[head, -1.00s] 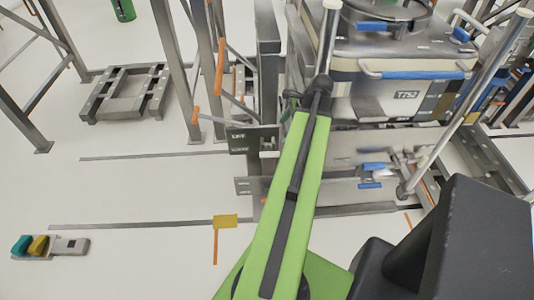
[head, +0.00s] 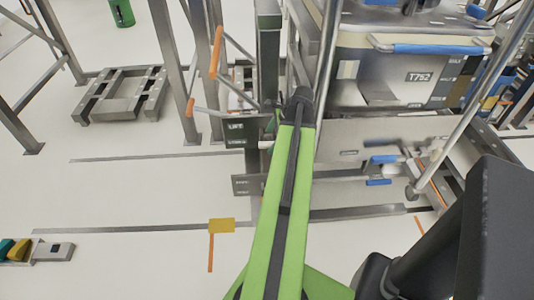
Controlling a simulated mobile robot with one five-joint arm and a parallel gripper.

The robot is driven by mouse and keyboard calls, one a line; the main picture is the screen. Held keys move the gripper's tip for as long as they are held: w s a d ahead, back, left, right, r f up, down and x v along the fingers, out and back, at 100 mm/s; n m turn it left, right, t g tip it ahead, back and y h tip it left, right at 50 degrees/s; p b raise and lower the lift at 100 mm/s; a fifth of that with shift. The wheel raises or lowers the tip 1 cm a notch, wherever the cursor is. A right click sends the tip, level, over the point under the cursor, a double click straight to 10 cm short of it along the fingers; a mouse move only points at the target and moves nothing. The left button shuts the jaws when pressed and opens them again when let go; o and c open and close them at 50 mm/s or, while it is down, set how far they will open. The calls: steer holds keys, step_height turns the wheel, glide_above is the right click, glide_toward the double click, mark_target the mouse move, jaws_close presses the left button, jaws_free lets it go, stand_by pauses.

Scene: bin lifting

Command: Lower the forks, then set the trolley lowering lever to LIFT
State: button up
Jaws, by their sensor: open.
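An orange-handled lever (head: 189,106) sticks out left from a post, beside a plate (head: 236,128) marked LIFT. A second orange-handled lever (head: 215,52) stands higher, its rod slanting down right. I cannot tell which one is the trolley lowering lever. A second dark plate (head: 241,185) with small unreadable text sits lower. The bin marked T752 (head: 402,82) stands at the upper right. I cannot make out the forks for certain among the grey metal below it. My gripper (head: 275,121) is mostly hidden behind my green arm; it is open, right of the LIFT plate and not visibly touching a lever.
Steel frame legs (head: 172,62) stand at the left. A low grey metal frame (head: 121,92) lies on the floor there. A yellow tag (head: 221,225) marks a floor rail. A teal and yellow pedal unit (head: 40,250) is at the left edge. Open floor lies between.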

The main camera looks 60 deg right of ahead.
steer(key=shift+b+x, duration=0.4)
steer(key=shift+x, duration=0.45)
